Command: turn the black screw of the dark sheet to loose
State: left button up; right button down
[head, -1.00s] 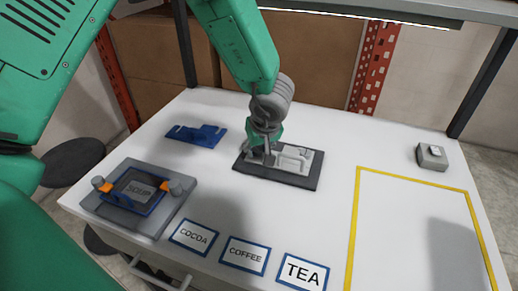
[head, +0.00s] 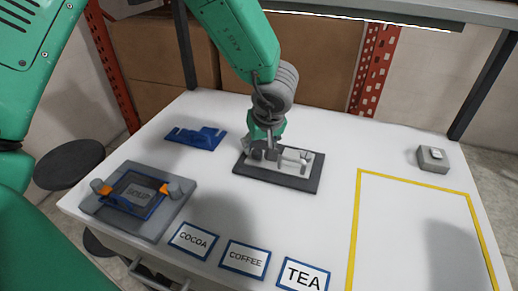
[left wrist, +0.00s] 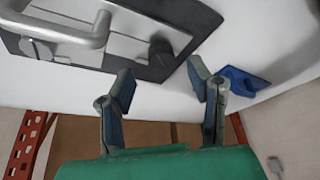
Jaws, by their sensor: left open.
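The dark sheet (head: 306,183) lies on the white table, with a light grey handle (head: 293,155) on it. In the left wrist view the dark sheet (left wrist: 188,42) shows at the top, with the handle (left wrist: 98,30) at upper left. The black screw (left wrist: 160,53) is a dark round knob near the sheet's edge. My left gripper (left wrist: 163,85) is open and empty. Its two fingers point toward the screw, one to each side in the picture, seemingly apart from it. In the head view my left gripper (head: 264,145) is over the sheet's left part and partly hides it.
A blue bracket (head: 195,137) lies left of the sheet. A grey fixture (head: 150,222) with orange clips and a SOUP panel stands front left. COCOA, COFFEE and TEA labels line the front. A grey button box (head: 432,158) is right; the yellow-outlined area (head: 412,178) is clear.

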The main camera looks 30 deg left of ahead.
pick_arm(q)
jog(key=v, duration=0.8)
jog(key=shift+r, duration=0.25)
jog(key=shift+d, duration=0.1)
jog(key=shift+w, duration=0.1)
